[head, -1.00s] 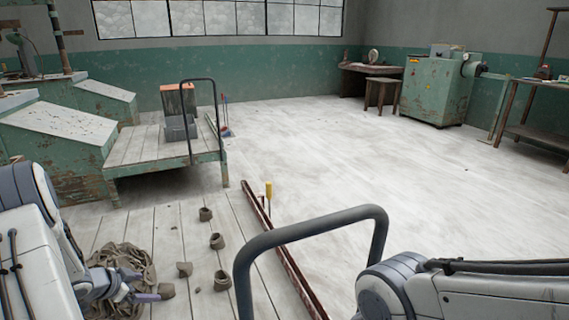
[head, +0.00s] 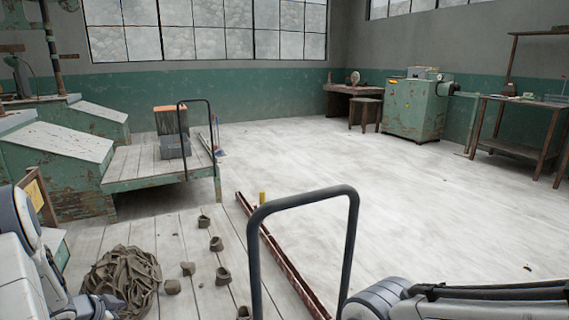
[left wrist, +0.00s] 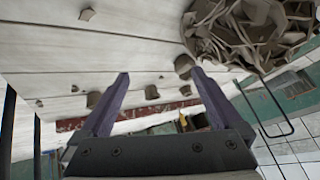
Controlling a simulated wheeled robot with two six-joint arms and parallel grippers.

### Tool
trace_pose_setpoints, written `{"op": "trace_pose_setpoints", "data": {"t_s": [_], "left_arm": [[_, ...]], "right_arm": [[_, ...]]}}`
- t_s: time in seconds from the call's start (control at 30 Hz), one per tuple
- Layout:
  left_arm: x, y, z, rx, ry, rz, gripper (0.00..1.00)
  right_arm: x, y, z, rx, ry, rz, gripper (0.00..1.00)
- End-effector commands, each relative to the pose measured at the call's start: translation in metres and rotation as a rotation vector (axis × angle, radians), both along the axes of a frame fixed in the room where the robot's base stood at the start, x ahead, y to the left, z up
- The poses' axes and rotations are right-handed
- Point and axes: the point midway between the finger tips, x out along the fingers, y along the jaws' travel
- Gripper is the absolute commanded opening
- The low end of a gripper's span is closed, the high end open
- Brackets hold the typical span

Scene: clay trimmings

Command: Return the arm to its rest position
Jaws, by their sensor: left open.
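A tangled heap of brown clay trimmings (head: 124,278) lies on the pale floorboards at the lower left; it also shows at the top right of the left wrist view (left wrist: 245,30). Several small clay lumps (head: 216,244) lie scattered to its right. My left gripper (left wrist: 160,75) is open, with nothing between its purple fingers. In the head view its arm comes in at the lower left, and the gripper is mostly cut off at the bottom edge beside the heap. My right arm crosses the lower right corner, but its gripper is out of frame.
A dark tubular rail (head: 302,200) stands close in front. A rusty red metal strip (head: 283,255) runs along the floor, with a yellow-topped object (head: 262,198) beside it. A raised green platform (head: 165,183) stands at left. A green machine (head: 414,108) stands far right. The middle floor is clear.

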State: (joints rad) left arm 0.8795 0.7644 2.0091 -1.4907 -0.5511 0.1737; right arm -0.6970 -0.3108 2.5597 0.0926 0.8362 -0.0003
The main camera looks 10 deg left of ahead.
Motion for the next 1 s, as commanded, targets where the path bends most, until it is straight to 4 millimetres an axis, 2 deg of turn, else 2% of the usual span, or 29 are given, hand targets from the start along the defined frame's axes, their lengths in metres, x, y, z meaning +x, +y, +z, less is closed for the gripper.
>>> {"op": "trace_pose_setpoints", "data": {"t_s": [0.37,0.53,0.63,0.77,0.9,1.0], "left_arm": [[0.024,-0.034,0.035,0.054,0.029,0.116,1.0],[0.028,-0.067,0.058,0.069,0.063,0.208,1.0],[0.022,-0.099,0.074,0.064,0.098,0.275,1.0],[-0.007,-0.16,0.093,0.021,0.183,0.373,1.0],[-0.056,-0.228,0.103,-0.064,0.307,0.448,1.0],[-0.095,-0.271,0.107,-0.133,0.4,0.478,1.0]], "right_arm": [[0.0,0.0,-0.001,-0.001,0.001,0.0,0.5],[0.0,0.0,-0.001,-0.001,0.001,0.0,0.5],[0.0,0.0,-0.001,-0.001,0.001,0.0,0.5],[0.0,0.0,-0.001,-0.001,0.001,0.0,0.5],[0.0,0.0,-0.001,-0.001,0.001,0.0,0.5],[0.0,0.0,-0.001,-0.001,0.001,0.0,0.5]]}}
